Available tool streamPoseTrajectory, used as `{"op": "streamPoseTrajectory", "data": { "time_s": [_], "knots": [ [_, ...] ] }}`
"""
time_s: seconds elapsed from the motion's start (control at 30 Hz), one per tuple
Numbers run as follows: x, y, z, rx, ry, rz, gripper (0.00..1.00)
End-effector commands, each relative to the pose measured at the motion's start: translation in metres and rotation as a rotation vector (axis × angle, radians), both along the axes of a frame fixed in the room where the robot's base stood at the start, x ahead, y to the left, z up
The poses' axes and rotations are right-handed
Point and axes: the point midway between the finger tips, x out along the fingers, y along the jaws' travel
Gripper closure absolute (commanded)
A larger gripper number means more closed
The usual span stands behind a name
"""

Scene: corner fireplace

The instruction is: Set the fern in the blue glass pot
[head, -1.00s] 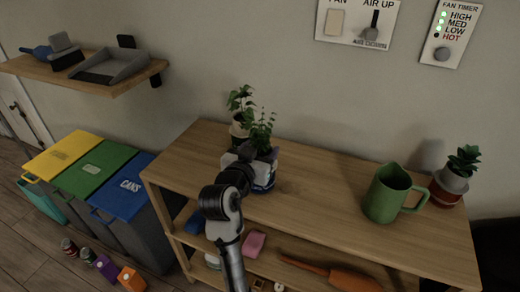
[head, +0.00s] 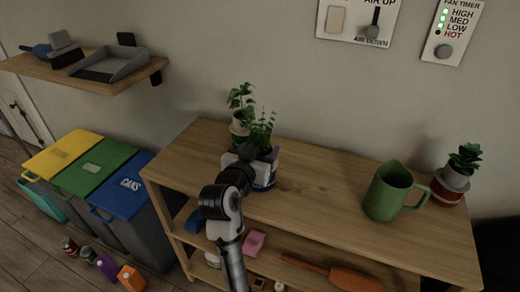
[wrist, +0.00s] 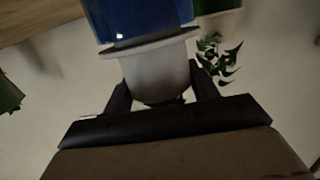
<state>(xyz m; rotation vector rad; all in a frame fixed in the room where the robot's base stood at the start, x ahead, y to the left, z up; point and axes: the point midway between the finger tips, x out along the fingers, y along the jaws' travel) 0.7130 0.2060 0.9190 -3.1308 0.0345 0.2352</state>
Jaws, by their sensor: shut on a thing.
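My gripper (wrist: 158,92) is shut on a pale tapered pot (wrist: 155,72). I take this pot to be the fern's; its leafy stems (head: 261,130) rise above my gripper in the head view. A light rim lies between the two. The pale pot is in line with the blue pot; I cannot tell how deep it sits. My wrist partly hides both pots in the head view.
Another leafy plant (head: 240,97) stands close behind. A green jug (head: 388,192) and a succulent in a red and white pot (head: 455,175) stand at the right of the wooden shelf unit (head: 315,195). The middle of its top is clear. Bins (head: 122,188) stand to the left.

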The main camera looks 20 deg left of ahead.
Motion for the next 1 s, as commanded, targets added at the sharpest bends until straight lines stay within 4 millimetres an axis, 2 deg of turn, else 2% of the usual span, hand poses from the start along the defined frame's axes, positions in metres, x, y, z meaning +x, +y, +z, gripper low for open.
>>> {"op": "streamPoseTrajectory", "data": {
  "time_s": [0.47, 0.5, 0.67, 1.0],
  "knots": [
    [-0.0001, 0.0, -0.0059, 0.0, -0.001, 0.0, 0.54],
    [0.0, 0.0, -0.0055, 0.0, -0.001, 0.0, 0.39],
    [0.0, 0.0, -0.0054, 0.0, -0.001, 0.0, 0.18],
    [-0.0025, 0.0004, -0.0061, -0.001, 0.001, 0.0, 0.16]
  ]
}}
